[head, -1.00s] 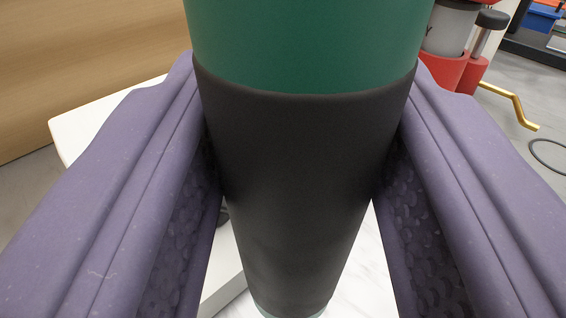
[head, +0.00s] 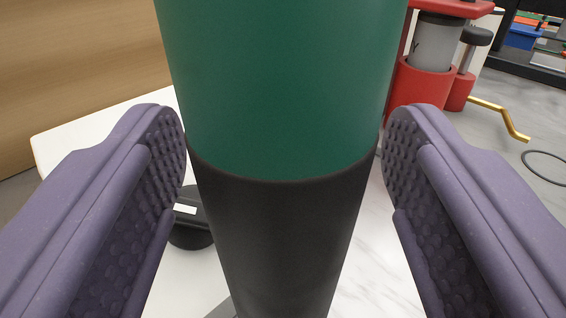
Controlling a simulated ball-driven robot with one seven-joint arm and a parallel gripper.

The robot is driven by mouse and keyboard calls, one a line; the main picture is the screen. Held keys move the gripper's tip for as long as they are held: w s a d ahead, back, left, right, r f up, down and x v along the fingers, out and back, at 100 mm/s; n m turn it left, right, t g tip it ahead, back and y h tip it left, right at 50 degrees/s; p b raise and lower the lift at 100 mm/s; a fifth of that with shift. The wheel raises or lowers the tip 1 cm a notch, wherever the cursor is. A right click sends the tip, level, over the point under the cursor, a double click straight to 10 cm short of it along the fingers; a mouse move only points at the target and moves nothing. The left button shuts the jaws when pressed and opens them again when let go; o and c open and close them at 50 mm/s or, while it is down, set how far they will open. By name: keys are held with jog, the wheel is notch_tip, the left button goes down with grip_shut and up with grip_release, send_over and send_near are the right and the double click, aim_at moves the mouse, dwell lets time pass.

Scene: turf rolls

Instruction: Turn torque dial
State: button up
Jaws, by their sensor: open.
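A large upright cylinder, green above (head: 285,80) and black below (head: 285,250), fills the middle of the head view. My gripper (head: 285,140) is open, with one purple finger on each side of the cylinder. The textured inner pads show and the fingertips look spread off its sides, though the left tip lies very close to its edge in the picture. A black round part with a white mark (head: 190,225) shows partly behind the cylinder at the left. I cannot tell which part is the torque dial; no dial markings can be read.
A white surface (head: 75,130) lies behind at the left, before a wooden panel (head: 80,60). A red fixture (head: 425,80) holding a grey cylinder stands at the right. A gold crank (head: 505,120) sticks out from it over the grey floor. A dark ring (head: 545,165) lies farther right.

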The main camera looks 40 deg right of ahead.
jog(key=p+v, duration=0.2)
jog(key=v, duration=1)
jog(key=w+a+r+n+t+y, duration=0.1)
jog(key=w+a+r+y, duration=0.25)
jog(key=r, duration=0.35)
jog(key=w+a+r+n+t+y, duration=0.1)
jog(key=w+a+r+y, duration=0.25)
jog(key=r, duration=0.35)
jog(key=w+a+r+n+t+y, duration=0.1)
jog(key=w+a+r+t+y, duration=0.15)
jog(key=w+r, duration=0.35)
jog(key=s+a+r+n+g+y, duration=0.1)
jog(key=s+r+n+y, duration=0.15)
jog(key=r, duration=0.55)
jog(key=s+r+n+y, duration=0.15)
jog(key=s+r, duration=0.25)
jog(key=r, duration=0.4)
jog(key=s+d+r+n+g+h, duration=0.1)
jog(key=s+d+r, duration=0.1)
jog(key=s+r, duration=0.7)
jog(key=shift+s+r+n, duration=0.3)
jog(key=shift+s+r, duration=0.05)
jog(key=shift+s, duration=0.45)
